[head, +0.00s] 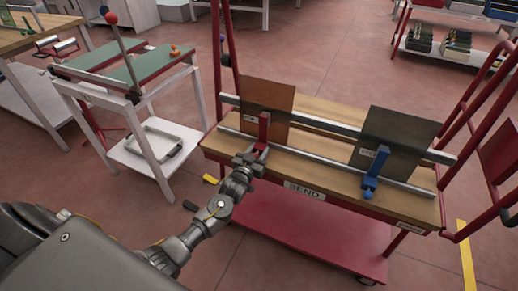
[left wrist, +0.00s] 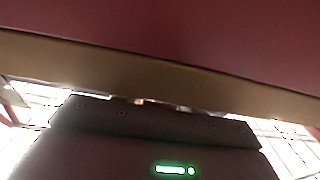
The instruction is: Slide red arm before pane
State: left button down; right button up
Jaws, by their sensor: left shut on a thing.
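The red arm (head: 264,128) stands upright on the front rail (head: 325,163) of the wood-topped cart, overlapping the lower part of the brown pane (head: 268,95) in the head view. The pane leans upright behind it. My left gripper (head: 254,156) is shut on the low front end of the red arm, and its fingers partly hide that end. A blue arm (head: 371,180) sits farther right on the same rail, in front of a dark grey pane (head: 402,135). My right gripper is not in view.
The cart has a red lower shelf (head: 300,235) and red uprights at both ends. A white-framed table (head: 150,140) with a green top stands at the left. A back rail (head: 335,125) runs behind the panes. The rail between the two arms is clear.

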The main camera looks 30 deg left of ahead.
pick_arm(q)
jog(key=c, duration=1.1)
grip_release()
jog(key=shift+c, duration=0.2)
jog(key=shift+s, duration=0.3)
jog(key=s, duration=1)
jog(key=shift+p, duration=0.35)
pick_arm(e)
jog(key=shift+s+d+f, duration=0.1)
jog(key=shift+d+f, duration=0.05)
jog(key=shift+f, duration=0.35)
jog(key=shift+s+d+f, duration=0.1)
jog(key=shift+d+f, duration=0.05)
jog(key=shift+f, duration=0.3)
pick_arm(q)
jog(key=shift+s+d, duration=0.1)
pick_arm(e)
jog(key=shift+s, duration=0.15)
